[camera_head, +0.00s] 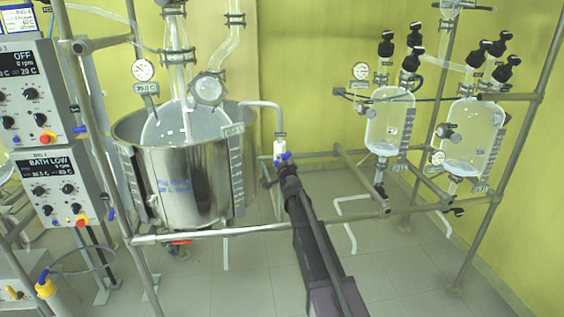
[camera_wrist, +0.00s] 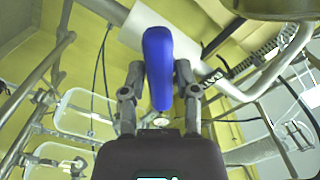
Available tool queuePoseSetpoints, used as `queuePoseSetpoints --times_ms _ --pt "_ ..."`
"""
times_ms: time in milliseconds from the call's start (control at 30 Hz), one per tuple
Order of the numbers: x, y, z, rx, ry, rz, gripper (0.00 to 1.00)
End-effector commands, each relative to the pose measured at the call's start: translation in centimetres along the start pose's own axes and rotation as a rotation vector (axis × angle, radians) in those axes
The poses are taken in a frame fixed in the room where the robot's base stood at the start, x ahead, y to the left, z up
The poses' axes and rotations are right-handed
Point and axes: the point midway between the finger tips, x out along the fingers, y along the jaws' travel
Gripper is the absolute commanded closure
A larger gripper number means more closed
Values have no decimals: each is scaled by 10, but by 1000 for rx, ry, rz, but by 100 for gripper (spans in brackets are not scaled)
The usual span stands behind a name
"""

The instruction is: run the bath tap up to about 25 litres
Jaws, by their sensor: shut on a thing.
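The bath tap (camera_head: 279,148) is a white valve body with a curved spout pipe (camera_head: 262,104) that reaches over the rim of the steel bath (camera_head: 185,195). My gripper (camera_head: 286,168) is at the tap, below its body. In the wrist view my gripper (camera_wrist: 158,82) has its fingers on either side of the blue tap handle (camera_wrist: 156,60) and is shut on it. The white pipe of the tap (camera_wrist: 147,24) shows behind the handle. Blue writing on the bath's front is too small to read surely. The water level inside is hard to make out.
The lower control box (camera_head: 59,187) reads BATH LOW; the upper box (camera_head: 34,90) reads OFF. A glass vessel (camera_head: 187,122) sits in the bath. Frame rails (camera_head: 268,228) run below the tap. Two glass reactors (camera_head: 390,120) (camera_head: 470,137) stand at right. Floor in front is clear.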

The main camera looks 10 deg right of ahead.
Motion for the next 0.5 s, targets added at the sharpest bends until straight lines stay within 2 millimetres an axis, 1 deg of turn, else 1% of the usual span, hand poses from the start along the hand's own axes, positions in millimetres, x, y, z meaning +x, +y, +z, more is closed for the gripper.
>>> queuePoseSetpoints --times_ms 500 --pt "3 -1 -2 -478 6 -1 100"
